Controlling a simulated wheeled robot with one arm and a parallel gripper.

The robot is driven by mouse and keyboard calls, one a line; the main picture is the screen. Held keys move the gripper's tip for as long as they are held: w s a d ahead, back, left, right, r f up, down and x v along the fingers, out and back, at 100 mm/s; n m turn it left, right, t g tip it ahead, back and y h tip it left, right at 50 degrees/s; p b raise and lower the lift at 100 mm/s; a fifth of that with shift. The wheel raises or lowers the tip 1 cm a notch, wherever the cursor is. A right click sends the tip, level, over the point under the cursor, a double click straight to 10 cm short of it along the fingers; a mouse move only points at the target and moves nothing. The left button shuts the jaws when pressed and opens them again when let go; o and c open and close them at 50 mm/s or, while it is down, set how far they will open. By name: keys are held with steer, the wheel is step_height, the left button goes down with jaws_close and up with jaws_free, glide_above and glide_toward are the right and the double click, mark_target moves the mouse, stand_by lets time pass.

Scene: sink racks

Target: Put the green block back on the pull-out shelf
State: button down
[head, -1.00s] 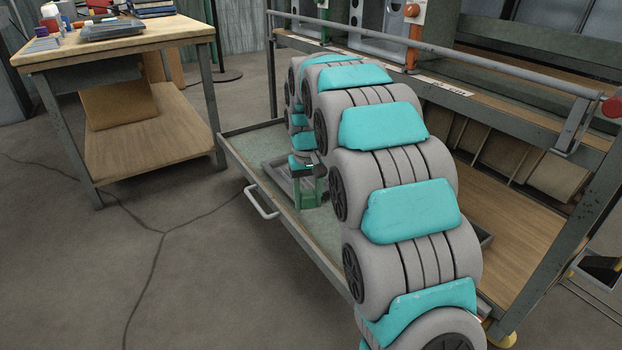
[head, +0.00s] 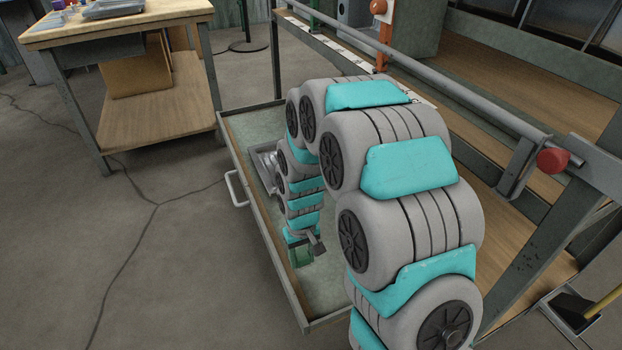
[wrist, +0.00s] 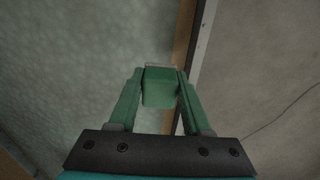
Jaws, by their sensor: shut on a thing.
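My gripper (wrist: 160,88) is shut on the green block (wrist: 159,90), which sits between the two green fingers in the wrist view. In the head view my gripper (head: 301,256) points down over the near part of the pull-out shelf (head: 327,310), close to its handle-side edge. The shelf is a pale green-grey tray with a raised rim. In the wrist view its surface (wrist: 85,70) lies below and to the left of the block, and the rim (wrist: 185,45) passes right beside the block. I cannot tell whether the block touches the shelf.
A grey metal tray (head: 264,165) lies on the shelf's far part, partly behind my arm. The shelf's handle (head: 236,189) sticks out to the left. A rack bar with a red end (head: 552,160) runs along the right. A wooden workbench (head: 150,100) stands at the left.

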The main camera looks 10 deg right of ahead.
steer(key=w+d, duration=0.1)
steer(key=w, duration=0.4)
steer(key=w+d+f, duration=0.1)
steer(key=w+d, duration=0.1)
steer(key=w, duration=0.2)
steer(key=w+d, duration=0.2)
steer(key=w, duration=0.3)
steer(key=shift+w+d+f+b, duration=0.2)
steer(key=shift+w+f+b, duration=0.1)
steer(key=shift+b, duration=0.1)
step_height(320, 180, down, 4)
steer(key=shift+r, duration=0.2)
steer(key=shift+c, duration=1.7)
jaws_free()
steer(key=shift+r, duration=0.1)
